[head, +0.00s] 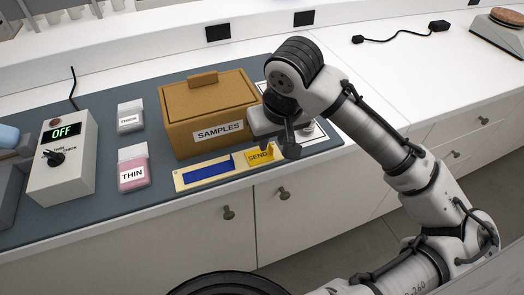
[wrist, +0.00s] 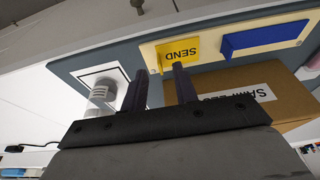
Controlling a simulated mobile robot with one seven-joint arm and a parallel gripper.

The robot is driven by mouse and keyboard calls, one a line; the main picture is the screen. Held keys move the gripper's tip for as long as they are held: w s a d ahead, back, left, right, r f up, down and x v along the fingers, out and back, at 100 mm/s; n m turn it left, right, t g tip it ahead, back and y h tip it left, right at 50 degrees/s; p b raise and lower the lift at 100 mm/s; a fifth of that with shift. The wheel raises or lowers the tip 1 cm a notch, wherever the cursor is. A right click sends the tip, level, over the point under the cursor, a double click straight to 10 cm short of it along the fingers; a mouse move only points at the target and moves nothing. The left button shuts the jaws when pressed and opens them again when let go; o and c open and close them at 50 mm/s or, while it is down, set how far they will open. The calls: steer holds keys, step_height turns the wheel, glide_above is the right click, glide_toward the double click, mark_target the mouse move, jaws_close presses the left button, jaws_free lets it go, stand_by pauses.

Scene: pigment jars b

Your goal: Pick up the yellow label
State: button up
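The yellow label (head: 258,156), marked SEND, sits at the right end of a cream board (head: 180,180), beside a blue block (head: 208,171). In the wrist view, the label (wrist: 178,50) shows upside down beyond my gripper's fingertips. My gripper (wrist: 160,69) is open, its two dark fingers apart with nothing seen between them. In the head view, my gripper (head: 281,147) is just right of the label, beside the box's right end. The exact gap between fingers and label cannot be told.
A brown SAMPLES box (head: 208,110) stands behind the board. A jar (wrist: 103,97) on a black-bordered white square is close to my gripper. A pink THIN jar (head: 133,172), a THICK jar (head: 130,118) and a control box reading OFF (head: 64,150) stand left. The counter's front edge is near.

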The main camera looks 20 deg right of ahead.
steer(key=shift+x, duration=1.05)
jaws_close()
steer(key=shift+r, duration=0.2)
